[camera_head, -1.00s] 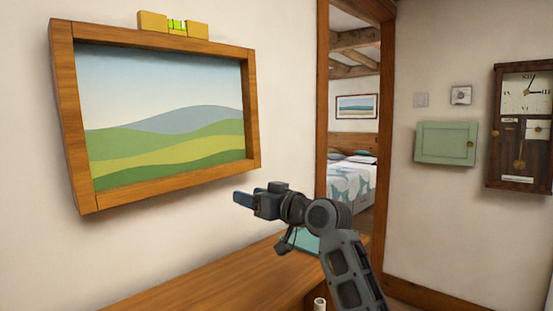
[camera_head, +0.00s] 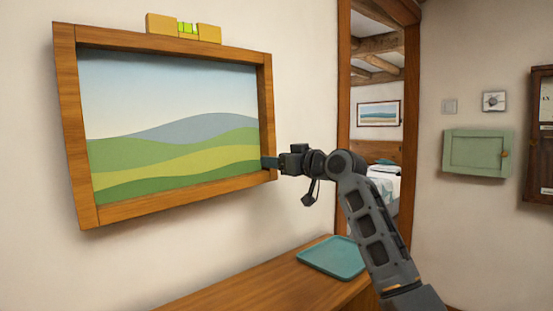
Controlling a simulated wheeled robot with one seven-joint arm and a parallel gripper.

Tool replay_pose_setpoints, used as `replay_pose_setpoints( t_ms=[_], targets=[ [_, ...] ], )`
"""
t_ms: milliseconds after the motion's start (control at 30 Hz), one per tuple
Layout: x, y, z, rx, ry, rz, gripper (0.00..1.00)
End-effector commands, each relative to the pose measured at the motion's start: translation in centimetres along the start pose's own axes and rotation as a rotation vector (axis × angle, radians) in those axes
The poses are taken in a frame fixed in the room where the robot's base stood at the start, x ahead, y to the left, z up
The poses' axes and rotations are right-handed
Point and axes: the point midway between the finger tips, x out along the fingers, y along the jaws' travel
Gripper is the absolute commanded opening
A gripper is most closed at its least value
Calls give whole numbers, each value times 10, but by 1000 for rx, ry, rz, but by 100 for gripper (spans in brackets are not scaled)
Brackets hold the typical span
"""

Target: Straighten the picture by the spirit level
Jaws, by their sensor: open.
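The picture (camera_head: 170,125), a hill landscape in a brown wooden frame (camera_head: 190,205), hangs on the left wall. Its outline looks skewed, but I view it at an angle and cannot tell how much is real tilt. The yellow spirit level (camera_head: 163,24) with a green vial sits on the frame's top edge; the bubble is too small to read. My gripper (camera_head: 270,163) is open at the lower part of the frame's right side. A finger overlaps that side in view; I cannot tell whether it touches it or whether the fingers straddle it.
A wooden surface (camera_head: 260,288) runs below the picture, with a teal tray (camera_head: 333,258) at its right. A doorway (camera_head: 345,100) opens to a bedroom. A green wall cabinet (camera_head: 478,153) and a dark clock case (camera_head: 538,150) hang at the right. The wall below the frame is clear.

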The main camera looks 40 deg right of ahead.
Motion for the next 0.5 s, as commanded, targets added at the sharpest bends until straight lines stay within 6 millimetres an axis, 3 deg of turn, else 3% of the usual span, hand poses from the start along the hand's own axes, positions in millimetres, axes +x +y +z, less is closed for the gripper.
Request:
replay_pose_setpoints(
  t_ms=[367, 500],
  targets=[
    [8, 0, 0, 0, 1, 1, 57],
    [8, 0, 0, 1, 1, 1, 46]
  ],
)
